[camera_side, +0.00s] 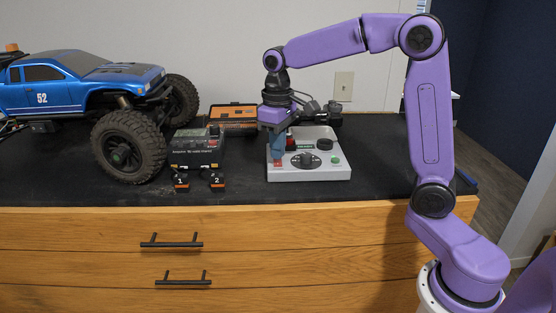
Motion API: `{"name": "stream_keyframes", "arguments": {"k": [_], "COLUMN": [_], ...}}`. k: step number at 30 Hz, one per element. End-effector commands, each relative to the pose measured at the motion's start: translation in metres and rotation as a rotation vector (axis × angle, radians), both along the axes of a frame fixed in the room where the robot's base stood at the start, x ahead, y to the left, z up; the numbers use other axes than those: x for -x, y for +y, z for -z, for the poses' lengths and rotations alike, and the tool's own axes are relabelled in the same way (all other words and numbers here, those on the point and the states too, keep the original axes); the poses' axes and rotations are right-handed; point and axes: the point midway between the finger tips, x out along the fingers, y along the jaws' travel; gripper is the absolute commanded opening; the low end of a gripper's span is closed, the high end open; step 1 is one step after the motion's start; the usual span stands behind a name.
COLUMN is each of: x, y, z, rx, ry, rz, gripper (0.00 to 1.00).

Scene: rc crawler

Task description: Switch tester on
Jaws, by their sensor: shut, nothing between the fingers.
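The tester appears to be the light grey box (312,175) on the black mat, right of centre. A red switch (278,165) sits at its front left, a black dial (310,160) in the middle and a green button (335,160) at the right. A small green-lit display shows above the dial. My gripper (278,157) is shut and empty, pointing down just above or at the red switch. I cannot tell whether it touches the switch. The gripper hides part of the box's left side.
A blue RC truck (75,85) with large tyres stands at the left. A black box (196,150) and two small blocks marked 1 and 2 (198,181) lie between truck and tester. An open orange case (233,116) sits behind. The mat's front strip is mostly clear.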

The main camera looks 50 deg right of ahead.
Motion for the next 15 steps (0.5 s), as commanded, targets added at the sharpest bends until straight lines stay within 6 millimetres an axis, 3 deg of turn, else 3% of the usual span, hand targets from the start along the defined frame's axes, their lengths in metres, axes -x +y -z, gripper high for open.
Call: {"name": "stream_keyframes", "arguments": {"k": [15], "x": [0.000], "y": [0.001], "z": [-0.036], "rx": [-0.001], "ry": [-0.002], "rz": [-0.001], "gripper": [0.00]}}
